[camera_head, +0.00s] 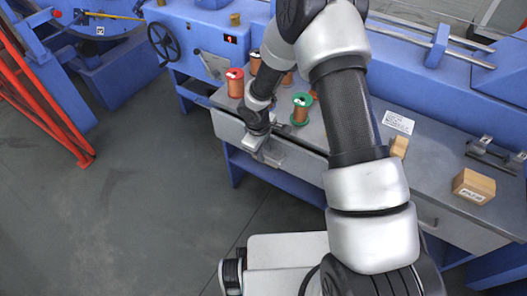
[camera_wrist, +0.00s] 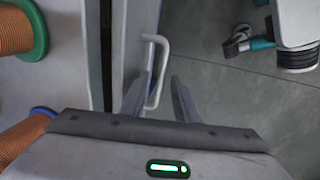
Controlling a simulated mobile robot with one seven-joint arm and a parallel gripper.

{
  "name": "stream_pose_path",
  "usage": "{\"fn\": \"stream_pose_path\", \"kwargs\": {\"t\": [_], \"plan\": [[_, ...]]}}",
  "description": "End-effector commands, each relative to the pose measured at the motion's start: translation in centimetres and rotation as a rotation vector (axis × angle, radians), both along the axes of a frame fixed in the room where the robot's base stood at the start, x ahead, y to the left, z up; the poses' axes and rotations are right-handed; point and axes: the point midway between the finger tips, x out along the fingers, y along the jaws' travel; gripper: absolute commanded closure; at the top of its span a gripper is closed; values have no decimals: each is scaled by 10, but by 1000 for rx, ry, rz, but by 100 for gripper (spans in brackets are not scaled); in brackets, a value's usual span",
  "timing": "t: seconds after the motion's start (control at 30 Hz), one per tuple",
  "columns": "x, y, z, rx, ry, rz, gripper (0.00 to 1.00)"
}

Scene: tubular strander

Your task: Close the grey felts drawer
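The grey drawer (camera_head: 288,158) is under the left part of the grey worktop. In the wrist view its grey front (camera_wrist: 128,40) stands beside the worktop edge, with a dark narrow gap between them. Its pale bar handle (camera_wrist: 163,62) projects from the front. My gripper (camera_wrist: 164,84) is at the handle with its two fingers apart. The handle overlaps the left finger and lies between the fingers in this view; contact cannot be told. In the head view my gripper (camera_head: 257,146) is at the drawer front, and my arm hides part of the worktop.
Copper-wound spools with red (camera_head: 235,84) and green (camera_head: 300,108) flanges stand on the worktop (camera_head: 345,130) above the drawer. The floor (camera_head: 150,200) at left is clear.

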Motion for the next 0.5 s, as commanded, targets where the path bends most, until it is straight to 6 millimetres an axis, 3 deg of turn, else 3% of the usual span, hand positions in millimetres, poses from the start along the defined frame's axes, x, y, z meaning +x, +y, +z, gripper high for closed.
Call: {"fn": "stream_pose_path", "kwargs": {"t": [0.2, 0.37, 0.5], "plan": [[0, 0, 0, 0, 0, 0, 74], [0, 0, 0, 0, 0, 0, 100], [0, 0, 0, 0, 0, 0, 100]]}}
